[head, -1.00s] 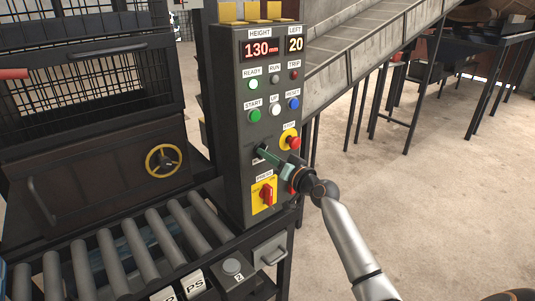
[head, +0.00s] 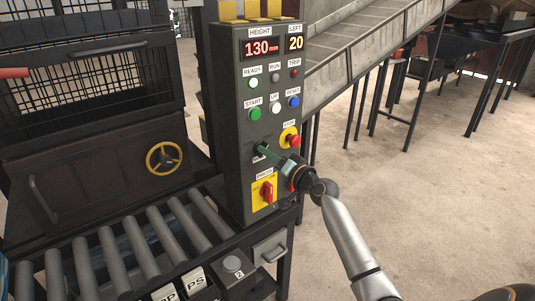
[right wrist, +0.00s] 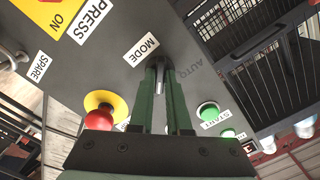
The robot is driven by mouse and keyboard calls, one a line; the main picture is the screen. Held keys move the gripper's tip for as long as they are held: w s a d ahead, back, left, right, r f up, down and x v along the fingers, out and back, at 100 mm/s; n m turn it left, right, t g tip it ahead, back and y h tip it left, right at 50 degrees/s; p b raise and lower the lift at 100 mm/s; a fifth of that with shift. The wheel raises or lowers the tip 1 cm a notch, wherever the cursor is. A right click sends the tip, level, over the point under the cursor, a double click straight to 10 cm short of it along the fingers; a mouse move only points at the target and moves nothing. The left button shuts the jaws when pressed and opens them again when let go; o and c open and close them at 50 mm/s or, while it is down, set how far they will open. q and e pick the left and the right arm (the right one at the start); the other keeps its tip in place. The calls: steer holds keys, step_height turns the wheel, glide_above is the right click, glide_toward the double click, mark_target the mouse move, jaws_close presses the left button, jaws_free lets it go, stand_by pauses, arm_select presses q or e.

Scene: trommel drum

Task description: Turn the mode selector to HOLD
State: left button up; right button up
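The mode selector (right wrist: 158,68) is a small dark knob on the grey control panel (head: 233,130). It sits under the MODE label (right wrist: 141,50) in the right wrist view, with faint AUTO lettering beside it. My right gripper (head: 265,150) reaches in from the lower right in the head view. In the right wrist view its green fingers (right wrist: 160,74) stand close together on both sides of the knob and appear shut on it. The fingers hide much of the knob. No HOLD lettering is readable, and I cannot tell its setting. My left gripper is not in view.
The red STOP button (head: 293,141) is just above and right of my gripper. The red PRESS switch (head: 267,192) is just below. START (head: 255,114), UP (head: 275,108) and RESET (head: 293,102) buttons sit higher. A roller conveyor (head: 130,250) lies at lower left. Open floor is to the right.

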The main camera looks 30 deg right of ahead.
steer(key=o, duration=0.4)
steer(key=shift+o, duration=0.2)
steer(key=s+b, duration=0.1)
steer(key=s, duration=1.1)
steer(key=shift+s+d, duration=0.25)
steer(key=shift+d, duration=0.2)
